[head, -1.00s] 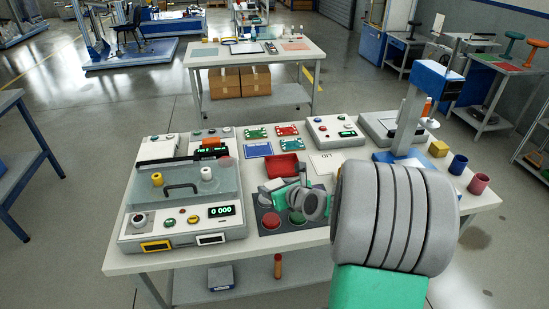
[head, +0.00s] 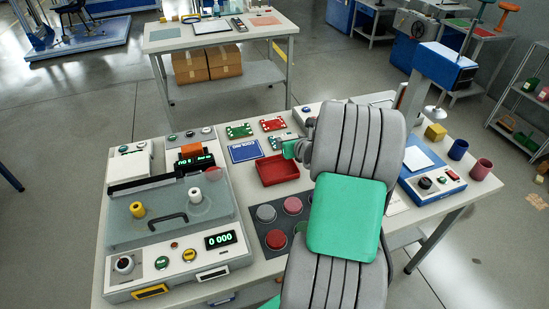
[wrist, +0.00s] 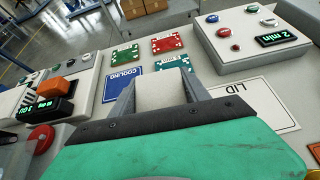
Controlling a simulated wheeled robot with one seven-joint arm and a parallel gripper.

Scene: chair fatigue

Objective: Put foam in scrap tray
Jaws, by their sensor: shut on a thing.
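My gripper (wrist: 158,90) is shut on a pale cream block (wrist: 162,95), which looks like the foam, in the wrist view. The block sits between the two grey fingers, above the tabletop near the printed cards. In the head view my arm covers the fingers and the block. A shallow red tray (head: 280,181), which looks like the scrap tray, lies mid-table just left of my arm. Its visible inside looks empty. I cannot make the tray out in the wrist view.
A blue COOLING card (head: 245,151) and green (head: 239,130) and red (head: 273,124) cards lie behind the tray. A panel of round pads (head: 268,222) is in front. The large test machine (head: 170,225) stands left.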

